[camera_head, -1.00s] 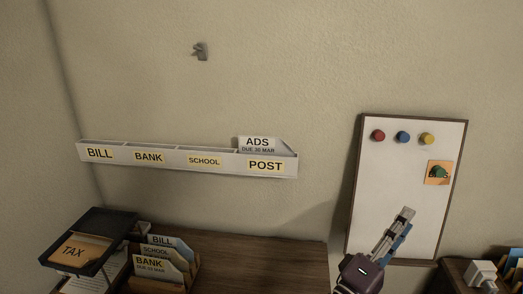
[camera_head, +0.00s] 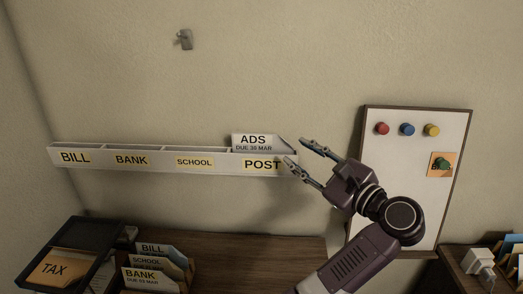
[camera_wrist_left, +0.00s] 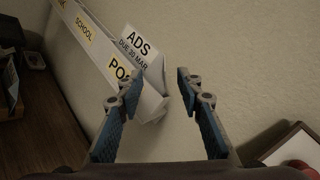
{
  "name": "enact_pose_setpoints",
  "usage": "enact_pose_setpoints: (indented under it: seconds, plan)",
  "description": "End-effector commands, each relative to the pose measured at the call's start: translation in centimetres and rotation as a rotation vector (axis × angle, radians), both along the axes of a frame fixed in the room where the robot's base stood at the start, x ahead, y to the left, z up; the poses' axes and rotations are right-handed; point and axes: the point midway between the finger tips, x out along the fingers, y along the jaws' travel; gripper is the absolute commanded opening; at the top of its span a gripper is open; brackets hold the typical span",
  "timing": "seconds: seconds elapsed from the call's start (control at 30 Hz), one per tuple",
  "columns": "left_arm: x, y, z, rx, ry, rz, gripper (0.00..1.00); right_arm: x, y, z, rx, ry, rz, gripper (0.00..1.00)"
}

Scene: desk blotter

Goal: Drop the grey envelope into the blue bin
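I cannot tell whether a fingertip touches the rack. No blue bin is in view. My right gripper is not in view.
A whiteboard with magnets (camera_head: 407,165) hangs right of the rack. A dark tray with a TAX envelope (camera_head: 52,268) and a file holder with several cards (camera_head: 152,272) stand at lower left. A hook (camera_head: 185,39) is above. The desk (camera_head: 260,255) is clear under the rack.

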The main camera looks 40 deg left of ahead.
Motion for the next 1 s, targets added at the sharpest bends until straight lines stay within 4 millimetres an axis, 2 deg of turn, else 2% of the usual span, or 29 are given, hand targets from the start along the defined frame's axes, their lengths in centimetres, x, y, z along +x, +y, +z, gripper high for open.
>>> enact_pose_setpoints:
  seconds: [0.17,0.3,0.43,0.53,0.77,1.0]
  plan:
    - [0.8,1.9,0.4,0.006,0.001,0.003,0.34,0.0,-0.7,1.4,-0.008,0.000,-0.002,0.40]
    - [1.7,3.7,0.4,0.009,0.003,0.004,0.34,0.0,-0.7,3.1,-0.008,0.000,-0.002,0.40]
    - [2.4,5.2,0.2,0.008,0.001,0.003,0.34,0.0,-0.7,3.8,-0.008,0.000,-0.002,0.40]
    - [2.6,5.8,-0.1,0.006,0.001,0.002,0.34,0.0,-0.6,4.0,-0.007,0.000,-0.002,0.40]
    - [2.7,5.9,-0.3,0.004,0.001,0.000,0.34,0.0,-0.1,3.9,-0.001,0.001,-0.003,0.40]
    - [2.7,5.9,-0.3,0.004,0.001,0.000,0.08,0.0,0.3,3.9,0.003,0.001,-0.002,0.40]
